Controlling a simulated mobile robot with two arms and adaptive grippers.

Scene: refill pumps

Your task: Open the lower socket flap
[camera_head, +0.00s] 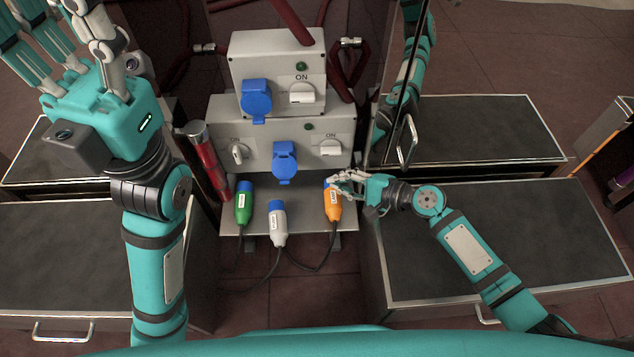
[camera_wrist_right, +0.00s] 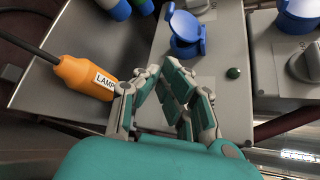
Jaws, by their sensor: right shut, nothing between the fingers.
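The lower socket flap (camera_head: 285,163) is blue and sits on the front of the lower grey box (camera_head: 262,137). My right gripper (camera_head: 338,180) is shut and empty, below and to the right of the flap, at the orange plug's blue end. In the right wrist view the right fingers (camera_wrist_right: 160,72) meet at their tips, apart from the flap. My left gripper (camera_head: 62,40) is raised at the upper left, its fingers spread and empty, far from the socket.
The orange plug (camera_head: 333,205), white plug (camera_head: 277,224) and green plug (camera_head: 243,206) stand on a grey shelf below the boxes. The upper box has its own blue socket flap (camera_head: 256,98). A white knob (camera_head: 331,147) is right of the lower flap. Dark cabinets flank both sides.

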